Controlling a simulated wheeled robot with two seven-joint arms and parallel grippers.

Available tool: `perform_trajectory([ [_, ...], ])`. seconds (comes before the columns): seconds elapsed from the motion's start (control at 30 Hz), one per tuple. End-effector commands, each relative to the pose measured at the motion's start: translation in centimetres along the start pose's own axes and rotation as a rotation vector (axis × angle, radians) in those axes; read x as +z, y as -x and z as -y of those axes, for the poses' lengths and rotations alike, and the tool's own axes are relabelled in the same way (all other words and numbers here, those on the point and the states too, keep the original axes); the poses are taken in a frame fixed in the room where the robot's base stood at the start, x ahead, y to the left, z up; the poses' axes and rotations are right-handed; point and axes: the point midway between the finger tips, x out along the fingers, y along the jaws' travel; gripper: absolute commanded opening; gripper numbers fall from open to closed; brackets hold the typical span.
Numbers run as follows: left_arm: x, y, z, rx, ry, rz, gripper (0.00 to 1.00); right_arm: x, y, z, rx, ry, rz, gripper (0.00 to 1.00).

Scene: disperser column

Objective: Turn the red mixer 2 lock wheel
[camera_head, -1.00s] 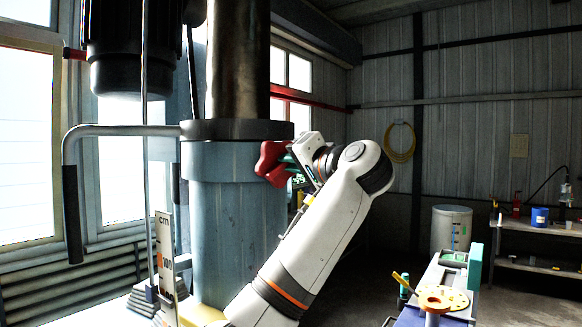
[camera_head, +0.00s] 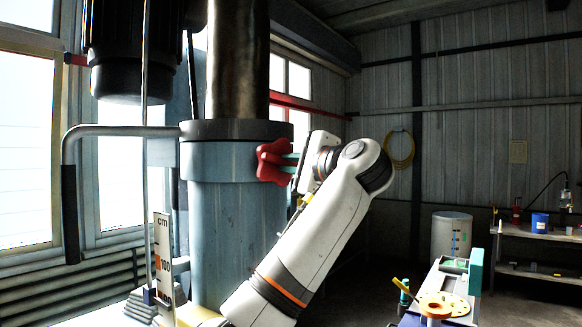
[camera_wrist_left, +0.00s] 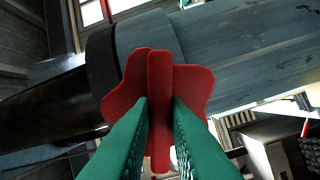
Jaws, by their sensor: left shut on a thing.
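The red lock wheel (camera_head: 274,160) is a lobed knob on the right side of the blue-grey column (camera_head: 236,215), just below its dark collar. My left gripper (camera_head: 293,166) comes at it from the right, with green fingers touching the wheel. In the left wrist view the red wheel (camera_wrist_left: 190,82) shows large, and one lobe lies between the two green fingers of my left gripper (camera_wrist_left: 160,112), which is shut on it. The wheel's far side and shaft are hidden. My right gripper is not in view.
A bent grey handle (camera_head: 70,190) with a dark grip sticks out left of the column. A centimetre scale (camera_head: 163,255) stands in front. A bench (camera_head: 430,290) with a yellow disc is at lower right. A grey drum (camera_head: 451,238) stands behind.

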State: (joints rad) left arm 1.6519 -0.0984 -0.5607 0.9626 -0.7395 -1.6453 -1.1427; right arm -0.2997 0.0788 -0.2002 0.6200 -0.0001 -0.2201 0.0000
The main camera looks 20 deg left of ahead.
Motion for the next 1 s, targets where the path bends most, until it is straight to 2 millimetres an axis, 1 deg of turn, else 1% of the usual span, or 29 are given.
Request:
perform_trajectory([
  [0.3,0.0,0.0,0.2,0.002,-0.299,0.001,0.00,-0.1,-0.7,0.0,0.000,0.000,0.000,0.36],
  [0.6,0.0,0.0,0.4,0.000,-0.543,0.001,0.00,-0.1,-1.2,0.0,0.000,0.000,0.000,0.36],
  [0.8,0.0,0.0,0.5,-0.002,-0.653,0.001,0.00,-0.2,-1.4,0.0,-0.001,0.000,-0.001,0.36],
  [1.0,0.0,0.0,0.5,-0.003,-0.715,0.002,0.00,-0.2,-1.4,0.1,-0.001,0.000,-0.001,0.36],
])
